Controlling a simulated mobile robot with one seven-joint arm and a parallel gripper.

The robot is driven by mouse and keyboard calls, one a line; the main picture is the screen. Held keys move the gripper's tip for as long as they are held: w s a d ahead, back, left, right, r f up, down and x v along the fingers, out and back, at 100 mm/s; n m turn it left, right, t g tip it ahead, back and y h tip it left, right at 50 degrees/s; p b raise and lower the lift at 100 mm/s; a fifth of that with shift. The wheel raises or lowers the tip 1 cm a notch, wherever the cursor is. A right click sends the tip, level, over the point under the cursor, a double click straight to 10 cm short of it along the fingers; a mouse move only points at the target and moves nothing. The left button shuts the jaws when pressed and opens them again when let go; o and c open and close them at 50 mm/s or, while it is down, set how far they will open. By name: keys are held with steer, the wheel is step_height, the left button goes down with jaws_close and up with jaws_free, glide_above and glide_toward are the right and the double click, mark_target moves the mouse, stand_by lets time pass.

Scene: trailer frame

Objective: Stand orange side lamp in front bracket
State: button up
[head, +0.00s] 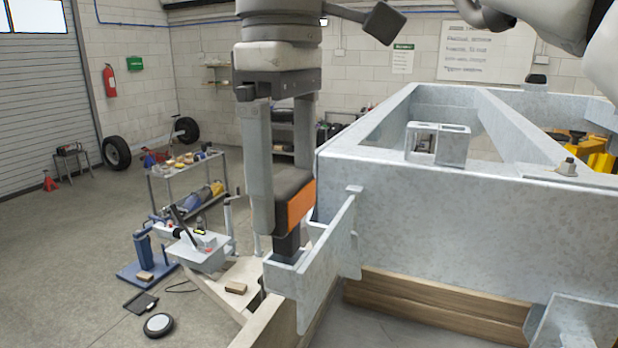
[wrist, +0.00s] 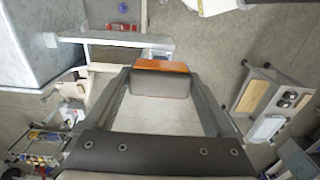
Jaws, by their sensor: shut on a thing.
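The side lamp (head: 300,204) has an orange face, a dark body and a narrower dark foot. My gripper (head: 282,198) points down and is shut on the lamp, holding it upright. The lamp's foot is at the open top of the grey front bracket (head: 283,278), which sticks out from the side of the trailer frame. I cannot tell how deep the foot sits in it. In the wrist view the lamp's orange edge (wrist: 160,66) shows between the fingers, beside the bracket plate (wrist: 112,40). The lamp hides part of the bracket there.
The galvanised trailer frame (head: 430,215) fills the right, close to my gripper. Another bracket (head: 572,325) is at the lower right. Timber (head: 430,305) lies under the frame.

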steer(key=shift+f+b, duration=1.4)
steer(key=shift+f, duration=0.55)
steer(key=o, duration=1.2)
steer(key=shift+r, duration=0.1)
